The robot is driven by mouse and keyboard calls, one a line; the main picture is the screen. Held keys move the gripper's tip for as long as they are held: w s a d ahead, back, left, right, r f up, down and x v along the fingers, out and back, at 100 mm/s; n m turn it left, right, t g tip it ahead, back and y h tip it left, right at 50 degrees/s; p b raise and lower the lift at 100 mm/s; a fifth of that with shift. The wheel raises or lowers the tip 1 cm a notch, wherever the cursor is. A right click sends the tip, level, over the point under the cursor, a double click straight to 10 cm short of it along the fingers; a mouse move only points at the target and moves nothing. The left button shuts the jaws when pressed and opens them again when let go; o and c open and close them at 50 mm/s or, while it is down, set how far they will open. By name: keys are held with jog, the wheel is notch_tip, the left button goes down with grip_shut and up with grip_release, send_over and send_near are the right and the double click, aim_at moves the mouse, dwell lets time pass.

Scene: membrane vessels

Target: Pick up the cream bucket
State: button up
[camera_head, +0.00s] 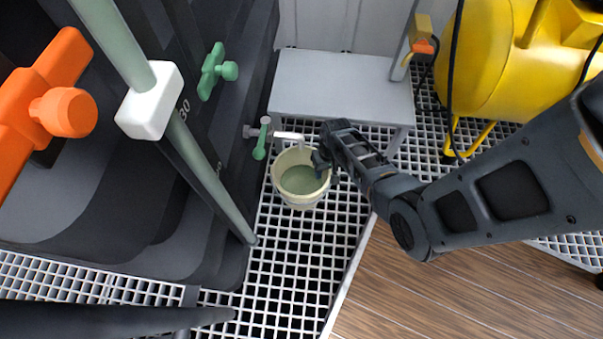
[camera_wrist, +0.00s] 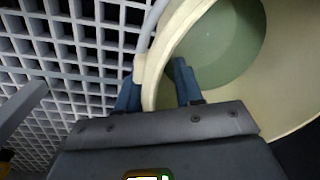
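The cream bucket (camera_head: 300,202) stands upright on the white grating, below a tap with a green handle (camera_head: 261,138). Its inside looks dull green at the bottom; I cannot tell whether that is liquid. My gripper (camera_head: 324,165) is at the bucket's upper right rim in the head view, partly hiding it. In the wrist view, the bucket (camera_wrist: 285,105) fills the upper right. My gripper's (camera_wrist: 158,88) two dark blue fingers straddle the rim, one outside and one inside. A gap shows between the inner finger and the rim.
A grey bench (camera_head: 343,85) stands behind the bucket. Large dark vessels with an orange clamp (camera_head: 65,112) and a green clamp (camera_head: 216,70) are on the left. A yellow tank (camera_head: 510,50) stands at the back right. Wooden floor (camera_head: 460,290) lies clear at the front right.

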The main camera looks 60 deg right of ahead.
grip_shut()
dwell(1.3)
jog(key=shift+r, duration=0.15)
